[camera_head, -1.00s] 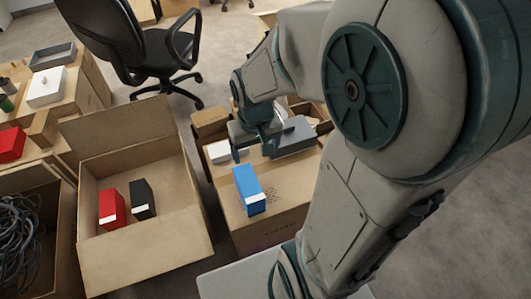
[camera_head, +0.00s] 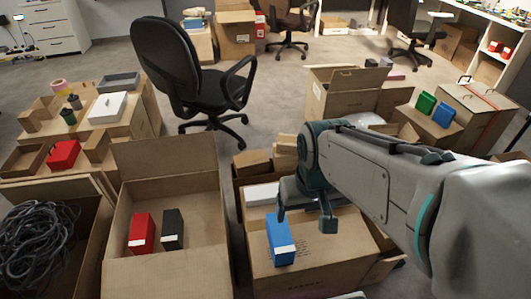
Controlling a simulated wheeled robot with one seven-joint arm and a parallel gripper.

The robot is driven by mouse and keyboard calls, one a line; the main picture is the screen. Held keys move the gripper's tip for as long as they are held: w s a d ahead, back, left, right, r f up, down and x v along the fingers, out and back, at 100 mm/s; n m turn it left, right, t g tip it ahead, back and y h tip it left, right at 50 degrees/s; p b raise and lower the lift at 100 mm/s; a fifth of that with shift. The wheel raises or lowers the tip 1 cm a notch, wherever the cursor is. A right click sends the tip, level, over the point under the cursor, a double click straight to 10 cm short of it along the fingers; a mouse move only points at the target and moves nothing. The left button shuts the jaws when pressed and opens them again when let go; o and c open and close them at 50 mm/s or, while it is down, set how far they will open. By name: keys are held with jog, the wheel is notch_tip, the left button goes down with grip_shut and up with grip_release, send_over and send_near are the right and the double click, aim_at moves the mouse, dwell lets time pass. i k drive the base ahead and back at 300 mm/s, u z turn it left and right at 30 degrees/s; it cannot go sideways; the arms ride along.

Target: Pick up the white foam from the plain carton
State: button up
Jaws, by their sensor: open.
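A white block (camera_head: 262,194), which looks like the foam, lies in the back part of the brown carton (camera_head: 320,262) in front of me. Whether this carton is the plain one I cannot tell; faint print shows on its front. My gripper (camera_head: 305,211) is open and empty, pointing down over this carton, to the right of the white block. The left finger is close to the block's right end in the picture; I cannot tell whether they touch. My arm hides what lies behind the gripper.
A blue box (camera_head: 281,240) stands on this carton, close in front of the gripper. An open carton (camera_head: 160,280) to the left holds a red box (camera_head: 142,232) and a black box (camera_head: 173,229). An office chair (camera_head: 200,85) stands behind.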

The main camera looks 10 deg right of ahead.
aim_at(263, 194)
jog(key=k, duration=1)
jog(key=u, duration=1.7)
jog(key=i, duration=1.35)
jog(key=z, duration=2.4)
jog(key=i, duration=0.5)
jog(key=z, duration=0.05)
